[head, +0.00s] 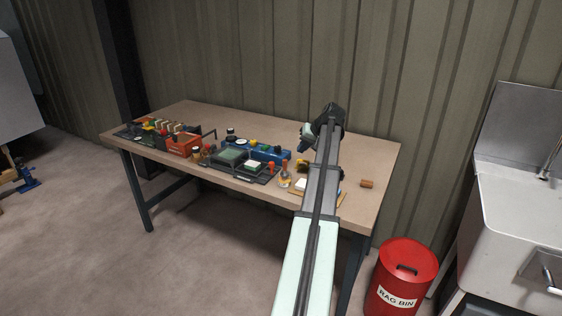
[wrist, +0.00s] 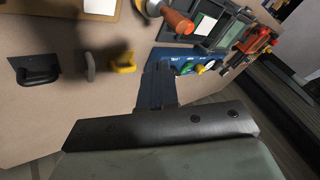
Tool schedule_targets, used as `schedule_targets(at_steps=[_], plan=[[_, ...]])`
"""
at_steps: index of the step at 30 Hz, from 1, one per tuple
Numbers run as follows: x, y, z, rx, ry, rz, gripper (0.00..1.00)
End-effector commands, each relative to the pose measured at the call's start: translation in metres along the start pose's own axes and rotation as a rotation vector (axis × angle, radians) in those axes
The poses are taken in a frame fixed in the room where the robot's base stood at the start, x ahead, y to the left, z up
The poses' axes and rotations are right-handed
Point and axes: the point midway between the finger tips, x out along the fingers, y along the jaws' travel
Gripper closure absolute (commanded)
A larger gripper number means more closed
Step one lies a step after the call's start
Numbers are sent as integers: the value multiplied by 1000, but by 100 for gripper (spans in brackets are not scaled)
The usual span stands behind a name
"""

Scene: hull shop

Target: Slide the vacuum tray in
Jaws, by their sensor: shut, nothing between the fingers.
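I cannot tell for sure which thing is the vacuum tray. A dark unit with green panels (head: 229,155) stands at the front middle of the bench, with a smaller light-topped section and a red knob at its right. The green panels also show at the top of the wrist view (wrist: 227,35). My gripper (head: 305,142) is above the bench, right of these units. In the wrist view my gripper (wrist: 158,72) is shut and empty, its fingers pointing towards a blue unit (wrist: 182,57). Whether it touches the blue unit is unclear.
The blue unit with knobs (head: 268,152) stands behind the dark unit. An orange box (head: 184,145) is further left. An orange-handled tool (wrist: 178,22), a yellow hook (wrist: 123,64) and a black handle (wrist: 36,70) are near my gripper. A small brown block (head: 367,183) lies right.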

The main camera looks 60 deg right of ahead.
Motion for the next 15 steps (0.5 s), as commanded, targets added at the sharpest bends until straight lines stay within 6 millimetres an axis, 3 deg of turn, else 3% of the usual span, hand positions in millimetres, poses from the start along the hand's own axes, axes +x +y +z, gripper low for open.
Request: schedule_targets(at_steps=[8,15], plan=[[17,1,0,-31,-2,1,100],[57,1,0,-30,-4,1,100]])
